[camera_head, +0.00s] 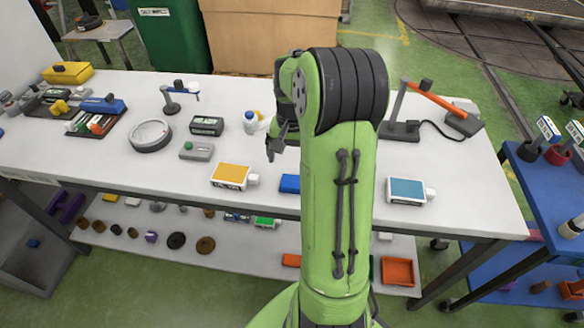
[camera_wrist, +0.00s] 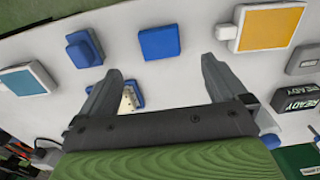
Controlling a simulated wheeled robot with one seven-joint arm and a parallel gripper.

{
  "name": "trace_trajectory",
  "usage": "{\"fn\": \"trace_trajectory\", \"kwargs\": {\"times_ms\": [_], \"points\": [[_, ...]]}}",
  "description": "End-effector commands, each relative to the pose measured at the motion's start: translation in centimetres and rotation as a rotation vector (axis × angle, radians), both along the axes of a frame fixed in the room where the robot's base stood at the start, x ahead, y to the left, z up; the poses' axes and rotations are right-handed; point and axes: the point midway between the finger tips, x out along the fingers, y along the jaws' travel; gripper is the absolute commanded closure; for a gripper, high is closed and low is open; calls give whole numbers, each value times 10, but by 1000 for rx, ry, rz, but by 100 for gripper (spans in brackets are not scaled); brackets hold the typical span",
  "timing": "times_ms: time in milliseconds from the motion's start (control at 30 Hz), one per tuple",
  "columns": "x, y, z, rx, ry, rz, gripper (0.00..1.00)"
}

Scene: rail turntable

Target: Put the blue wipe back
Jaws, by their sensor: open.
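A flat blue square (camera_wrist: 159,42), which looks like the blue wipe, lies on the white table in the wrist view, beyond my fingertips. In the head view its blue edge (camera_head: 289,184) shows just left of my arm, which hides the rest. A blue block on a blue base (camera_wrist: 83,48) stands to its left in the wrist view. A small blue holder with a cream piece (camera_wrist: 128,98) is partly behind my left finger. My gripper (camera_wrist: 161,68) is open and empty above the table. In the head view it shows left of my arm (camera_head: 277,145).
A yellow-screen box (camera_head: 232,176) and a teal-screen box (camera_head: 408,190) lie along the front of the table (camera_head: 330,218). A black box (camera_head: 207,125), a round dish (camera_head: 150,134) and a bottle (camera_head: 250,121) stand left. A lamp-like stand (camera_head: 400,128) is right.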

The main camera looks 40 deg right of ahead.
Motion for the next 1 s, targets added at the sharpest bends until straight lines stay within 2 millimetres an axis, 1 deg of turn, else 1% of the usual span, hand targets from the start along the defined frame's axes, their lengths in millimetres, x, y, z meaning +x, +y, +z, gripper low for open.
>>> {"fn": "trace_trajectory", "kwargs": {"times_ms": [33, 167, 233, 267, 367, 400, 433, 467, 500, 567, 600, 700, 800, 900, 1000], "points": [[0, 0, 10, -2, -2, 0, 1], [0, 2, 22, -2, -1, 5, 1], [0, 12, 33, -19, -12, 41, 1], [-1, 21, 40, -32, -19, 69, 1], [-10, 64, 74, -95, -66, 207, 1], [-17, 85, 88, -122, -91, 273, 1], [-24, 100, 97, -140, -112, 323, 1], [-33, 114, 106, -157, -135, 372, 1], [-46, 134, 115, -177, -168, 440, 1], [-68, 160, 126, -202, -223, 542, 1], [-83, 176, 131, -215, -263, 611, 1], [-119, 206, 133, -228, -359, 758, 1], [-142, 221, 129, -227, -426, 854, 1], [-152, 227, 126, -224, -453, 896, 1], [-153, 227, 126, -223, -455, 901, 1]]}}
